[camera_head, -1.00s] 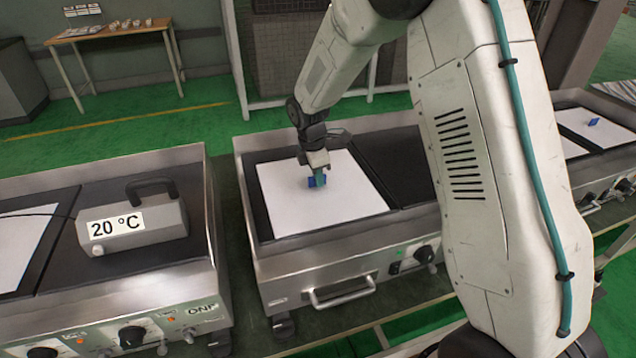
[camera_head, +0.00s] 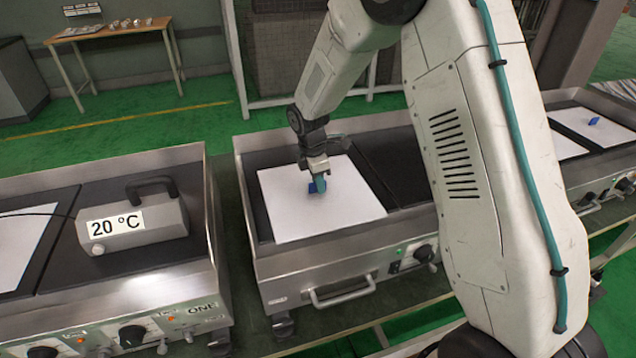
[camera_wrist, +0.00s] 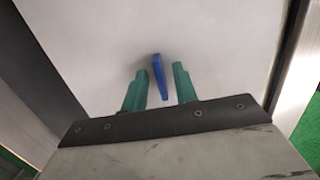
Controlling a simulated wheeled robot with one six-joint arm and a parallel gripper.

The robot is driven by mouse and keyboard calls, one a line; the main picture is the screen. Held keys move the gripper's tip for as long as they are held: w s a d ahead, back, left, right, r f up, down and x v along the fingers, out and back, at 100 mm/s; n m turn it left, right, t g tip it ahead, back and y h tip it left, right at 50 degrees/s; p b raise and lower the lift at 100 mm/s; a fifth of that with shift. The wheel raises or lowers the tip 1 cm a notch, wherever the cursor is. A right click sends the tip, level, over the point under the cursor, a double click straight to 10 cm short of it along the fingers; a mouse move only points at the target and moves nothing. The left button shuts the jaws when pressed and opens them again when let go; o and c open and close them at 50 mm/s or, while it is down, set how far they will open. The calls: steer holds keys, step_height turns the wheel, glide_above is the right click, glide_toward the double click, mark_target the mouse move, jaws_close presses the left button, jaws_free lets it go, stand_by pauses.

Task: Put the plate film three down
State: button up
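A white plate film (camera_head: 350,205) lies on the left hot plate of the middle heating unit. A blue handle (camera_head: 312,187) stands up from it. My gripper (camera_head: 319,184) is low over the film at this handle. In the wrist view its green fingers (camera_wrist: 159,86) are open, one on each side of the blue handle (camera_wrist: 160,77), with gaps on both sides. The film (camera_wrist: 215,45) fills most of that view and looks flat. No number shows on the film.
The middle heating unit (camera_head: 262,265) has a raised metal rim and a bare dark plate on the right. The left unit carries a 20 °C display box (camera_head: 130,225) and part of a white film (camera_head: 15,250). Another film (camera_head: 575,122) with a blue handle is at far right.

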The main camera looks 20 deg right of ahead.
mark_target(313, 183)
step_height(313, 183, up, 12)
steer(key=a, duration=0.1)
steer(key=shift+a+f, duration=0.2)
steer(key=s+d+r+m, duration=0.4)
steer(key=s+r+m, duration=0.4)
steer(key=s+r, duration=0.65)
steer(key=s+d+f+m+t+y, duration=0.1)
steer(key=s+m, duration=0.9)
steer(key=s, duration=1.4)
steer(key=shift+d, duration=0.5)
